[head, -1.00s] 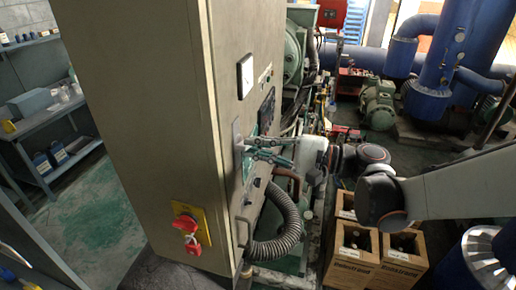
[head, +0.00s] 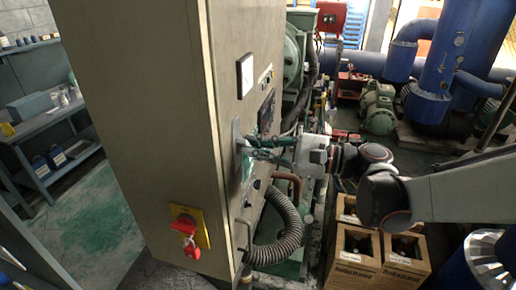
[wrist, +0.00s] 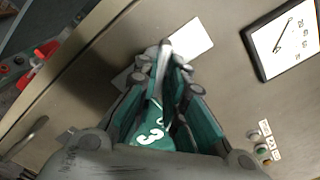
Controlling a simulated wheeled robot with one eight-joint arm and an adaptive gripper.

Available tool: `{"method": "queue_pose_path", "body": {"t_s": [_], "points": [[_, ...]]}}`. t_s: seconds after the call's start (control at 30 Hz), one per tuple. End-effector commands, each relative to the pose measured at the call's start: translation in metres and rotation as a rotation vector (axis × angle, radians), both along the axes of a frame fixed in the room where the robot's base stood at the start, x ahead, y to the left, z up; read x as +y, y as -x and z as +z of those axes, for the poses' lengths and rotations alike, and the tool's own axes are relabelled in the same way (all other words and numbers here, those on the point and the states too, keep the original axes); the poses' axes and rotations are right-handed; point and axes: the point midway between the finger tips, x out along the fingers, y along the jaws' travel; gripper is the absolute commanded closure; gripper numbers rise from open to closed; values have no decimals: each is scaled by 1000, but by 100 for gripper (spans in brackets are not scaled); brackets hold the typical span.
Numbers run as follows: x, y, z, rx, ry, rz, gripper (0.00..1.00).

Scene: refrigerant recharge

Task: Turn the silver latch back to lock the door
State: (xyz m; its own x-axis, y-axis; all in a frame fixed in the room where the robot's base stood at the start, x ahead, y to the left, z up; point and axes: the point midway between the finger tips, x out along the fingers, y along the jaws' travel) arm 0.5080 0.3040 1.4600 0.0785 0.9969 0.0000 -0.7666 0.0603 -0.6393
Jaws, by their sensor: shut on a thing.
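The silver latch (head: 237,136) is on the side face of the tall beige cabinet door (head: 228,60). In the wrist view its light plate (wrist: 192,38) lies at a slant behind my fingers, and a narrow silver piece (wrist: 164,52) stands up between the fingertips. My gripper (head: 249,147), with green and grey fingers, reaches the latch from the right. In the wrist view my gripper (wrist: 165,68) is shut on the latch's silver piece. The fingers hide part of the latch, so its exact angle is hard to tell.
A panel meter (wrist: 285,38) and small buttons (wrist: 263,140) are near the latch. A grey corrugated hose (head: 290,238) hangs below my gripper. Wooden crates (head: 352,270) stand on the floor at right.

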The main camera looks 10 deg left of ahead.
Motion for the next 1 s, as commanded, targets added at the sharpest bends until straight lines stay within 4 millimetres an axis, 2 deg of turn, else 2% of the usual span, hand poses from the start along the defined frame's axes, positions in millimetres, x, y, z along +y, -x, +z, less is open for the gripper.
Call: {"method": "queue_pose_path", "body": {"t_s": [0.23,0.67,0.9,0.93,1.0], "points": [[0,1,-3,261,-18,2,100],[0,1,-2,332,-23,2,100],[0,1,-3,595,-43,1,100],[0,1,-3,610,-45,1,87],[0,1,-2,604,-45,2,72]]}}
